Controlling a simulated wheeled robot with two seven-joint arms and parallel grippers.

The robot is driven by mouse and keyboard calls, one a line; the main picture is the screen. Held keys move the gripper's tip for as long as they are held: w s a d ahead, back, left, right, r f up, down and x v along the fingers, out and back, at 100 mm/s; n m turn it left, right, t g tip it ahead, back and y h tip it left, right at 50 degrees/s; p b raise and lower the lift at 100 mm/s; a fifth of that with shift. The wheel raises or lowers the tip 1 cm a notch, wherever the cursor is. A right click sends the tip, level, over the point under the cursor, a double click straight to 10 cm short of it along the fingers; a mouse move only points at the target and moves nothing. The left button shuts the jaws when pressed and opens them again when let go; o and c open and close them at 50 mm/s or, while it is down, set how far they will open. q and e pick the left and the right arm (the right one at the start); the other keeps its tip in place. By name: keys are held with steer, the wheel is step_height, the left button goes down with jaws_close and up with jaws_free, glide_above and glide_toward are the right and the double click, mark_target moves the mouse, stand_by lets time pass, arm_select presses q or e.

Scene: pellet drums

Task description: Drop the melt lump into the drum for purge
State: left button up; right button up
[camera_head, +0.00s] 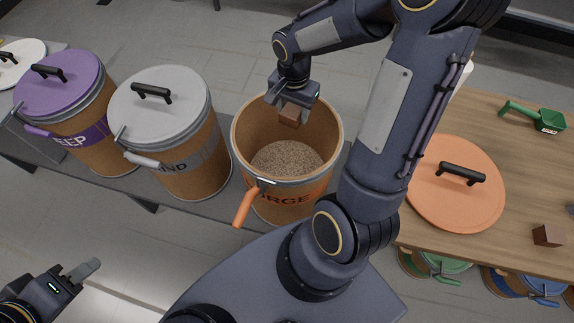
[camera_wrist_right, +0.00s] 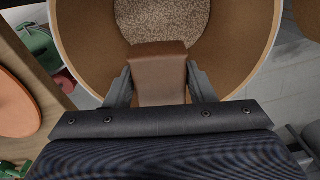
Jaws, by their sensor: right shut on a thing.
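The melt lump, a brown block (camera_head: 290,114), is held between the fingers of my right gripper (camera_head: 289,106), over the mouth of the open purge drum (camera_head: 263,205). The right wrist view shows the lump (camera_wrist_right: 158,75) clamped between both fingers, with the drum's inner wall (camera_wrist_right: 238,45) around and below it. The drum is tan, has an orange handle, and holds speckled pellets (camera_head: 287,162) well below its rim. My left gripper (camera_head: 78,278) is at the lower left, away from the drums, with its fingers only partly visible.
A grey-lidded drum (camera_head: 178,120) and a purple-lidded drum (camera_head: 68,85) stand to the left. On the wooden table at right lie an orange lid (camera_head: 455,190), a green scoop (camera_head: 535,117) and another brown block (camera_head: 547,235). Green and blue-lidded drums stand below the table.

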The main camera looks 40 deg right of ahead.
step_height(320, 180, down, 5)
steer(key=b, duration=0.3)
steer(key=o, duration=1)
steer(key=shift+o, duration=0.2)
step_height(320, 180, up, 8)
steer(key=shift+f, duration=0.1)
